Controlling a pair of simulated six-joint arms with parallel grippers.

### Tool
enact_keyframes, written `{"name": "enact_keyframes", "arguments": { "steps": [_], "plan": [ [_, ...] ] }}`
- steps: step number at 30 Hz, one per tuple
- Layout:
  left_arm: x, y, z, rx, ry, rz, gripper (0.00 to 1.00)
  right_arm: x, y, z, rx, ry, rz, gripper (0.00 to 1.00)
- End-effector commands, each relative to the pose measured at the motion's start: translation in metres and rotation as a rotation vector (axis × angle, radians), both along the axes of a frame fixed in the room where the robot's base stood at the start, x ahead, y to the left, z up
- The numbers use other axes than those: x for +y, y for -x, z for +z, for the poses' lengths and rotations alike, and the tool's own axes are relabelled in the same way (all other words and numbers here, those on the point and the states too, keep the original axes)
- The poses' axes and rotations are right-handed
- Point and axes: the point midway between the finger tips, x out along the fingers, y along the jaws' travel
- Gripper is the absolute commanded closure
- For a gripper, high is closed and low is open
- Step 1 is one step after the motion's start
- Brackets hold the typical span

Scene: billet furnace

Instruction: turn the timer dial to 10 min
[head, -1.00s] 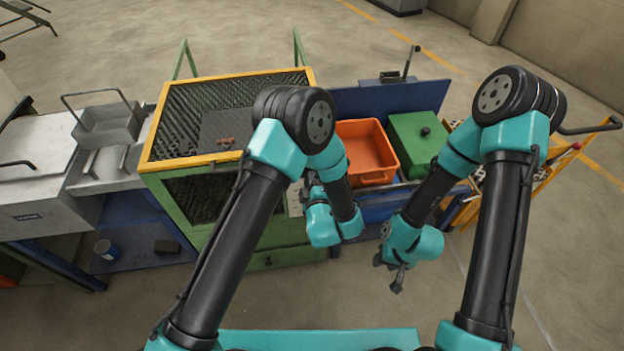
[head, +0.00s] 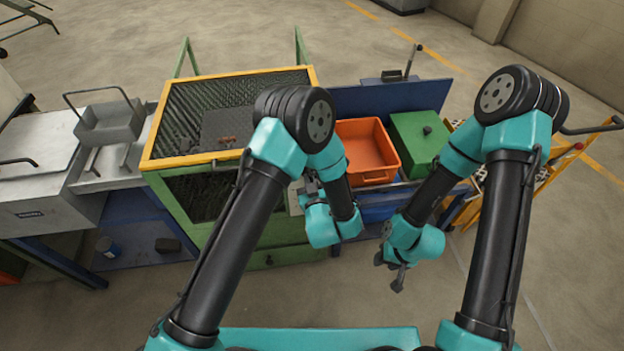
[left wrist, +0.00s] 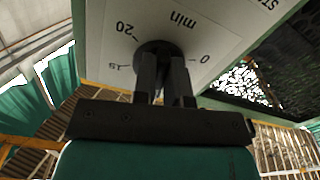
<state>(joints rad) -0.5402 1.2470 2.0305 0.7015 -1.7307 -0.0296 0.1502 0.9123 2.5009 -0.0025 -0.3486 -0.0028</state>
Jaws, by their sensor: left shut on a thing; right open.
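The timer dial (left wrist: 158,47) is a dark round knob on a pale panel (left wrist: 205,22) in the left wrist view. Marks reading 0, min and 20 show around it, with another number at its left edge. My left gripper (left wrist: 165,68) is shut on the dial, and its fingers hide most of the knob and any pointer. In the head view my left gripper (head: 309,186) is at the front right of the green furnace; the dial is hidden there. My right gripper (head: 390,277) is open and empty, low in front of the blue bench.
The green furnace (head: 265,240) has a yellow-edged mesh top (head: 285,88). An orange bin (head: 362,143) and a green box (head: 415,138) stand to its right. A grey tray (head: 107,122) is at left. Floor before my right gripper is clear.

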Motion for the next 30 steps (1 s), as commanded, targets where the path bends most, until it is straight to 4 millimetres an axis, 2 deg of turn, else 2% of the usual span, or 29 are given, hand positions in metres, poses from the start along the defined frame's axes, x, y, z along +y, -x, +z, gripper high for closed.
{"name": "enact_keyframes", "arguments": {
  "steps": [6,12,26,27,30],
  "plan": [
    [0.0009,0.0005,-0.0002,0.023,-0.138,-0.001,1.0,0.0,0.0,0.0,0.0,0.0,0.0,0.57],
    [0.0014,0.0006,-0.0003,0.034,-0.206,-0.001,1.0,0.0,0.0,0.0,0.0,0.0,0.0,0.57],
    [0.0016,0.0007,-0.0004,0.038,-0.227,0.0,1.0,0.0,0.0,0.0,0.0,0.0,0.0,0.57],
    [0.0016,0.0007,-0.0004,0.038,-0.227,0.0,0.86,0.0,0.0,0.0,0.0,0.0,0.0,0.57],
    [0.0016,0.0007,-0.0004,0.038,-0.227,0.0,0.77,0.0,0.0,0.0,0.0,0.0,0.0,0.57]
  ]
}}
